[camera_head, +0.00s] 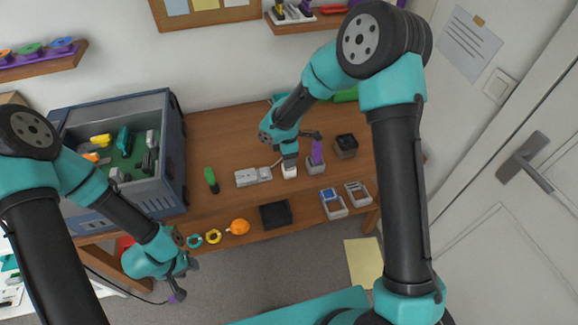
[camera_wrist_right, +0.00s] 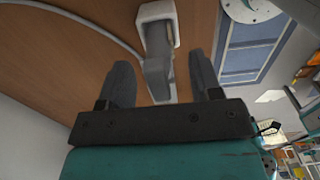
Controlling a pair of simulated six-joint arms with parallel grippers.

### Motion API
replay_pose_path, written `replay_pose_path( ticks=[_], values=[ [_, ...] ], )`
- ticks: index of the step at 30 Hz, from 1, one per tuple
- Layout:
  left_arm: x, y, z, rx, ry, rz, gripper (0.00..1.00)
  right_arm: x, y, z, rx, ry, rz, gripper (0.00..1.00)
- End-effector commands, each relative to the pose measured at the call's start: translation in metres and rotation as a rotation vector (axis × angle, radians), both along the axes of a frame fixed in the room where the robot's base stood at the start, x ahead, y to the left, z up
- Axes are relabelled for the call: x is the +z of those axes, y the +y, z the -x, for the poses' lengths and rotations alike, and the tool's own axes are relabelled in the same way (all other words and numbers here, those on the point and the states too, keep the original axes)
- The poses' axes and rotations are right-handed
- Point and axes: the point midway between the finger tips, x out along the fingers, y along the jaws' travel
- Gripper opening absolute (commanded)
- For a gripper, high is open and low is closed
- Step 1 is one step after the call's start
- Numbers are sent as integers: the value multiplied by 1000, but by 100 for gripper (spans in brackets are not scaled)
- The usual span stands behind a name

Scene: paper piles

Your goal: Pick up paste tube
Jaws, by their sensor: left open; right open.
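No object is clearly labelled as the paste tube, and I cannot tell which one it is. A grey, tube-like piece (camera_wrist_right: 158,52) in a white holder (camera_wrist_right: 157,12) lies between my right gripper's fingers in the right wrist view. My right gripper (camera_head: 290,158) is open, its fingers on either side of the piece. In the head view it is just above the small white holder (camera_head: 289,172) and hides most of the piece. A green upright tube (camera_head: 211,180) stands further left on the table. My left gripper (camera_head: 188,281) is open and empty, beyond the table's front edge.
The wooden table (camera_head: 222,130) holds a grey power strip (camera_head: 253,176), a purple item (camera_head: 317,152) in a grey holder, and a black box (camera_head: 276,215). A large blue-grey case (camera_head: 173,150) stands left. Two rings and an orange item (camera_head: 238,227) lie near the front edge.

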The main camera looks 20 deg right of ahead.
Motion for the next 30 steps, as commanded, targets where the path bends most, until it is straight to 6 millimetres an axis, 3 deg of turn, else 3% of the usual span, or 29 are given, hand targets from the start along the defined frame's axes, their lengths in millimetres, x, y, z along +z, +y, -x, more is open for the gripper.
replay_pose_path(
  ticks=[6, 21, 30],
  values=[
    [0, 0, 0, 0, 0, 0, 43, -22, 0, 1, 1, 0, 0, 58],
    [0, 0, 0, 0, 0, 0, 43, -23, 0, 0, 1, -1, 0, 58],
    [0, 0, 0, 0, 0, 0, 43, -23, 0, 0, 1, -1, 0, 29]
  ],
)
